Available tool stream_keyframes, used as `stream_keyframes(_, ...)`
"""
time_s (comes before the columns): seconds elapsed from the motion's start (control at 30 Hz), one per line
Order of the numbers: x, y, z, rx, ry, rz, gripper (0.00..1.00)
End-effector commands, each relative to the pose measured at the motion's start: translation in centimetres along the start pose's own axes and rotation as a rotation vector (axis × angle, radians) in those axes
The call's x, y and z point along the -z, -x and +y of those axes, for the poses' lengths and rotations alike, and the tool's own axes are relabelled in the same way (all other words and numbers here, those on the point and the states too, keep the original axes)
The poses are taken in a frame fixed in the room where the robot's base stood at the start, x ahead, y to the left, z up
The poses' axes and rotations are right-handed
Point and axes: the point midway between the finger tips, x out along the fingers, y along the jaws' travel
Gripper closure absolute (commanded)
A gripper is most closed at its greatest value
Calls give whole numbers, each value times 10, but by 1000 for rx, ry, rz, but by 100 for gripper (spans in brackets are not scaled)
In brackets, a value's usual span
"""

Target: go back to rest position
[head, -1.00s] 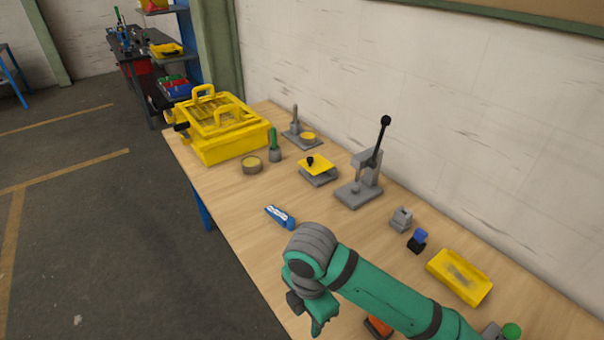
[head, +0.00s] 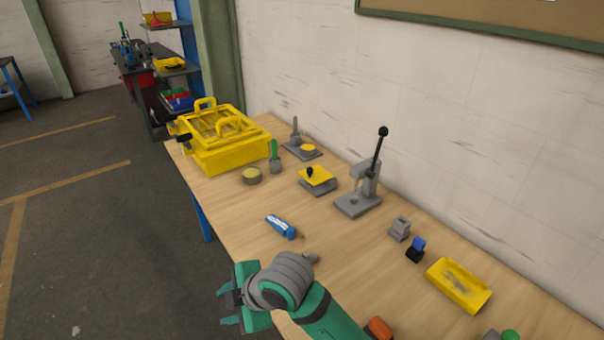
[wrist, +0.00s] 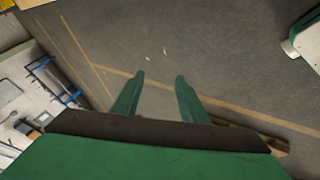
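My gripper (head: 229,308) is at the bottom centre of the head view, out past the front edge of the wooden workbench (head: 240,205). In the wrist view my gripper (wrist: 158,82) shows two green fingers spread apart with nothing between them. The grey floor with yellow lines lies beyond the fingers. A blue and white tool (head: 281,227) lies on the bench just behind my wrist in the head view.
The bench carries a yellow case (head: 236,158), a round tin (head: 252,176), a yellow-topped block (head: 317,176), a lever press (head: 361,192), small grey and blue blocks (head: 416,247) and a yellow tray (head: 458,283). Open floor (head: 100,240) lies left.

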Motion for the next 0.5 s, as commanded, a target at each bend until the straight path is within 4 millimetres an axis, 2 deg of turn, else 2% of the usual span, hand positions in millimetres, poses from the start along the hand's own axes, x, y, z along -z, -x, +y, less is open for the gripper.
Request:
stream_keyframes(0.03, 18, -5, 11, -57, -39, 60, 61)
stream_keyframes(0.2, 58, -9, 47, -238, -190, 227, 61)
stream_keyframes(0.37, 82, -4, 73, -389, -351, 370, 61)
stream_keyframes(0.5, 89, 1, 88, -508, -502, 478, 61)
